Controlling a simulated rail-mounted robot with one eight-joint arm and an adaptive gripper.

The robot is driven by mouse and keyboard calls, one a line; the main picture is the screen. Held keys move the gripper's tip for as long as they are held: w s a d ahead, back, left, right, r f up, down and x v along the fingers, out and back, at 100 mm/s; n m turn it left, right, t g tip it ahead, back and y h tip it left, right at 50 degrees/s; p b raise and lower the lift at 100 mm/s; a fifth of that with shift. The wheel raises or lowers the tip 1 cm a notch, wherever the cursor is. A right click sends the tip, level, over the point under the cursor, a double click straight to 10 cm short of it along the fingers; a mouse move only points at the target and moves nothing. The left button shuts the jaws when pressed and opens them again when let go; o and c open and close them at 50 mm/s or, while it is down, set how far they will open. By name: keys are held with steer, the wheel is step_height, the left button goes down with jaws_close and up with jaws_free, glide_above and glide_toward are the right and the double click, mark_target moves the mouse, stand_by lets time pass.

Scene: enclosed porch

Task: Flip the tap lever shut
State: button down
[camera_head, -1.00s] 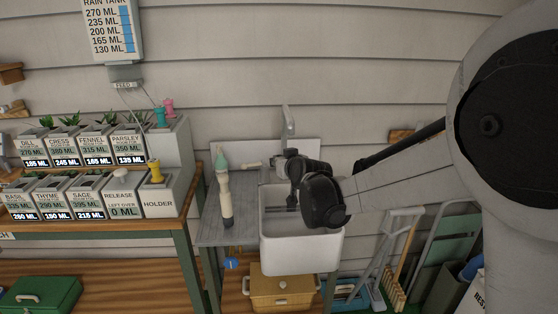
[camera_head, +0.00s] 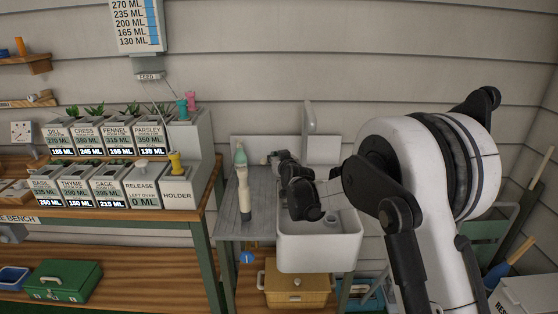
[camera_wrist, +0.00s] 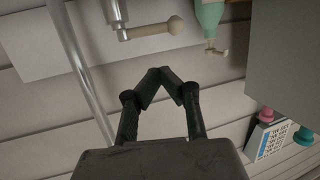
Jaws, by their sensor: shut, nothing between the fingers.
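In the wrist view the tap lever, a cream rod with a round knob (camera_wrist: 176,25), sticks out sideways from the metal tap body (camera_wrist: 117,12). My gripper (camera_wrist: 163,74) is shut and empty, its fingertips meeting just below the lever in the picture, apart from it. The tap's long grey spout (camera_wrist: 82,70) runs along the left of that view. In the head view the tap's upright spout (camera_head: 309,120) rises behind the white sink (camera_head: 318,254). My dark wrist hangs over the sink and mostly hides the lever there.
A bottle with a green top (camera_head: 244,190) stands left of the sink on the grey counter (camera_head: 226,224); its top also shows close to the lever in the wrist view (camera_wrist: 210,14). Labelled planter boxes (camera_head: 118,180) fill the bench at left. A wooden box (camera_head: 297,284) sits below.

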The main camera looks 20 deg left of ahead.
steer(key=w+a+f, duration=0.2)
steer(key=w+f, duration=0.2)
steer(key=shift+a, duration=0.4)
steer(key=shift+r, duration=0.1)
steer(key=shift+a+b, duration=0.1)
steer(key=shift+b, duration=0.25)
steer(key=shift+w+a+b, duration=0.5)
steer(key=shift+a+b, duration=0.15)
steer(key=shift+b, duration=0.45)
steer(key=shift+s, duration=0.1)
